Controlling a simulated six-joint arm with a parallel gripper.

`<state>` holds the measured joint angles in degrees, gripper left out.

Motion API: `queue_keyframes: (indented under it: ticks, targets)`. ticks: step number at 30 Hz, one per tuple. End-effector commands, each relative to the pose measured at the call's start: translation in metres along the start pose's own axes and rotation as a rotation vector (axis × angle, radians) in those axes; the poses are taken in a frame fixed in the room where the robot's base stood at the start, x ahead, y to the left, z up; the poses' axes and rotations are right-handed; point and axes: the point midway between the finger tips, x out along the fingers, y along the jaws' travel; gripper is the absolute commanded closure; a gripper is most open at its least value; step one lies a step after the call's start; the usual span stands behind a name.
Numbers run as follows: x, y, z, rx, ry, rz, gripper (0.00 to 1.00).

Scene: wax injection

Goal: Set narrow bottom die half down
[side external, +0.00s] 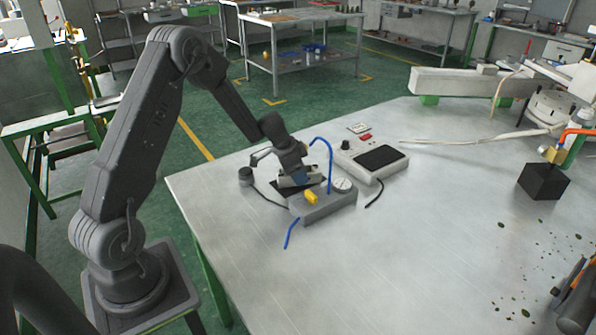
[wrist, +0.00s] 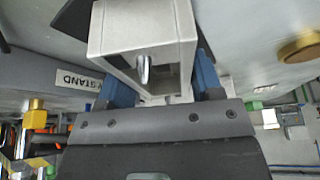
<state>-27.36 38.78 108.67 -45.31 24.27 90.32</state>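A silver, box-shaped metal die half (wrist: 140,22) fills the top middle of the wrist view. Its hollow near face shows a rounded metal pin inside. My gripper (wrist: 162,85) has its blue fingers on both sides of the die half and appears shut on it. In the side view my gripper (side external: 299,178) is tilted low over the table, beside a grey unit with a gauge. The die half (side external: 290,182) shows there as a small pale piece over a dark pad (side external: 280,193). Whether its underside touches the pad cannot be told.
The grey unit (side external: 325,207) with a yellow knob (side external: 311,197) and blue hose (side external: 331,165) stands close on the right. A controller box (side external: 372,160) is behind it. A small dark knob-like part (side external: 245,175) stands left.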

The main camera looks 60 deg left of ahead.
Motion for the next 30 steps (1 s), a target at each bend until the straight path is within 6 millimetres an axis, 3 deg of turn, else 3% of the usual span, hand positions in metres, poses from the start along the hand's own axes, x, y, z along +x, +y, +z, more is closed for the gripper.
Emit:
queue_keyframes:
  ticks: [6,17,30]
  targets:
    - [0.000,0.000,0.000,0.000,0.000,0.000,0.19]
    - [-0.009,-0.001,-0.002,0.000,0.001,-0.003,0.19]
    - [-0.095,-0.001,-0.002,0.000,0.002,-0.005,0.19]
